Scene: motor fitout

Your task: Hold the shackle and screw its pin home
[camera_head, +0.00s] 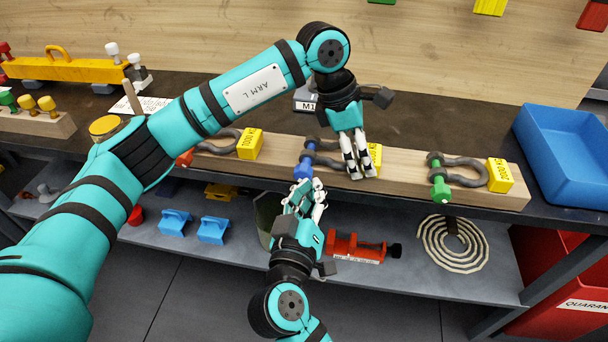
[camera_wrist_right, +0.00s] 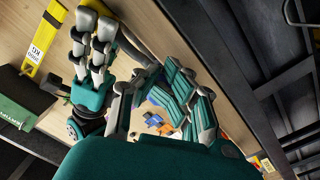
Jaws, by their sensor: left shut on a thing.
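The middle shackle (camera_head: 327,160) is dark grey with a blue pin (camera_head: 302,170) and a yellow tag (camera_head: 375,155). It lies over the wooden beam (camera_head: 405,165) at the bench's front edge, partly hidden by my fingers. My left gripper (camera_head: 359,174) comes down over its bow side and is shut on it. My right gripper (camera_head: 305,188) comes up from below with its fingers spread, just below the blue pin head. In the right wrist view, something blue (camera_wrist_right: 155,125) shows between my fingers; I cannot tell whether they touch the pin.
A shackle with a green pin (camera_head: 439,188) sits to the right, and one with an orange pin (camera_head: 185,158) to the left. A blue bin (camera_head: 565,150) stands at the right end. Below are a red clamp (camera_head: 355,248), blue blocks (camera_head: 212,231) and a coiled rope (camera_head: 450,243).

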